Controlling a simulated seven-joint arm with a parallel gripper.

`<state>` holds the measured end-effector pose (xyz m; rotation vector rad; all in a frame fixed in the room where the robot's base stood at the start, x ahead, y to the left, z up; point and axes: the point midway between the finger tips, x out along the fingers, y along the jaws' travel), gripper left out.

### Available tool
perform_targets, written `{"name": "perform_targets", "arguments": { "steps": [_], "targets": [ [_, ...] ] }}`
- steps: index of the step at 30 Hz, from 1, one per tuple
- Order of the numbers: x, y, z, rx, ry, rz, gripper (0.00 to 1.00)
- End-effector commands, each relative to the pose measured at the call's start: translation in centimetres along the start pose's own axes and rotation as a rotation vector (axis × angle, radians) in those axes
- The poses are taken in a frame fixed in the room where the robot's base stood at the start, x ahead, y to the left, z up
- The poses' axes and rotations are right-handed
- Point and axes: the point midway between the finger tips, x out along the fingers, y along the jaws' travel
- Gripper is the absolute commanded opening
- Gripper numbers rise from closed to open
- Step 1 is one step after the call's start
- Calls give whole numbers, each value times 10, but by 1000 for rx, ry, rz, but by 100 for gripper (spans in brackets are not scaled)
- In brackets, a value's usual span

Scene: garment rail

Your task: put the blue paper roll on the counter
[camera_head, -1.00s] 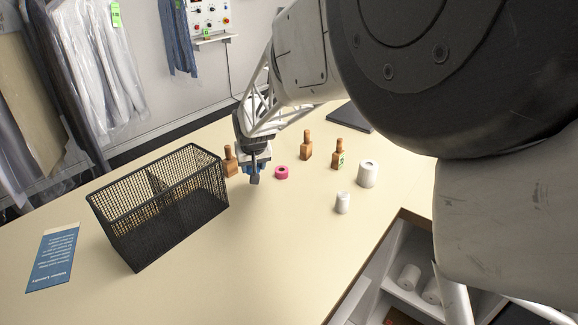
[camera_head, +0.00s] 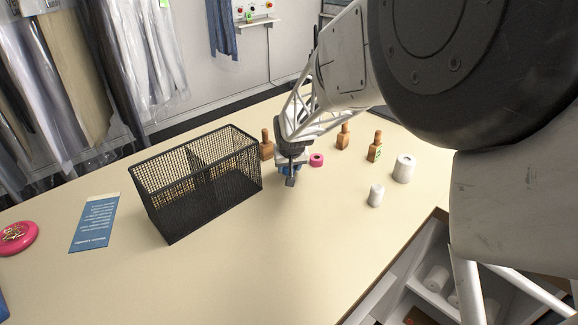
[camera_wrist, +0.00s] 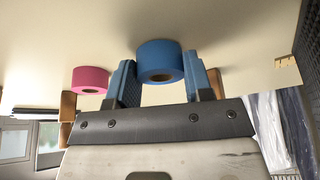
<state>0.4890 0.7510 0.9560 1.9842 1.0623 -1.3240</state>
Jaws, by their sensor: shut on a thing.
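The blue paper roll (camera_wrist: 160,62) sits between the two fingers of my gripper (camera_wrist: 163,80) in the wrist view. The gripper is shut on it. In the head view my gripper (camera_head: 290,178) points down over the cream counter (camera_head: 300,240), just right of the wire basket, and only a little blue shows at its fingers. Whether the roll touches the counter I cannot tell. A pink roll (camera_head: 317,160) stands just right of the gripper, and it also shows in the wrist view (camera_wrist: 90,79).
The black wire basket (camera_head: 205,190) stands close left of the gripper. Wooden stamps (camera_head: 343,136) and white rolls (camera_head: 404,169) stand behind and to the right. A blue leaflet (camera_head: 94,222) and a pink round object (camera_head: 17,238) lie left. The counter's front middle is clear.

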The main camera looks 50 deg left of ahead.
Motion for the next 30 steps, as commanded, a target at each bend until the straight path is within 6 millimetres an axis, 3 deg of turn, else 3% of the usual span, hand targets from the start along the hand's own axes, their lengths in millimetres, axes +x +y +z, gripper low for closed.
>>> {"name": "perform_targets", "arguments": {
  "steps": [14, 15, 20, 30],
  "targets": [
    [5, 0, 2, 0, 0, 0, 21],
    [5, 0, 2, 0, 0, 0, 48],
    [5, 0, 2, 0, 0, 0, 73],
    [4, 0, 2, 0, 1, 0, 73]
  ]
}}
